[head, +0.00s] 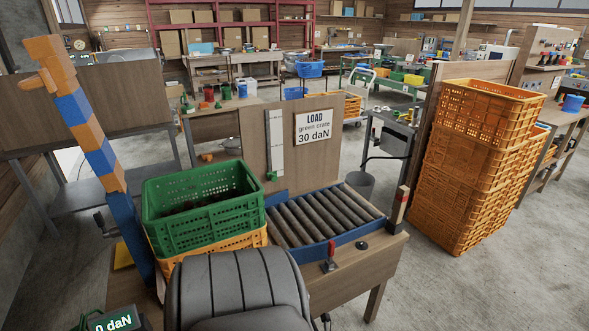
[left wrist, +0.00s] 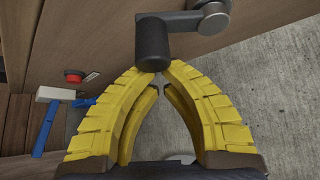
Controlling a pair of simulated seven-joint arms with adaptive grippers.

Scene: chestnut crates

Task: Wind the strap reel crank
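In the left wrist view a crank shows at the top. It has a dark, rounded handle (left wrist: 151,40) and a grey metal arm with a round hub (left wrist: 213,17). My left gripper (left wrist: 161,72) has yellow ribbed fingers that come close together at the lower end of the handle. The handle covers part of the fingertips, so I cannot tell whether they grip it.
In the left wrist view a blue-handled hammer (left wrist: 48,120) and a red button (left wrist: 73,76) are left of the fingers. In the head view a green crate (head: 200,225) rests on an orange crate beside a roller bed (head: 318,220). Stacked orange crates (head: 465,190) stand at right, past open floor.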

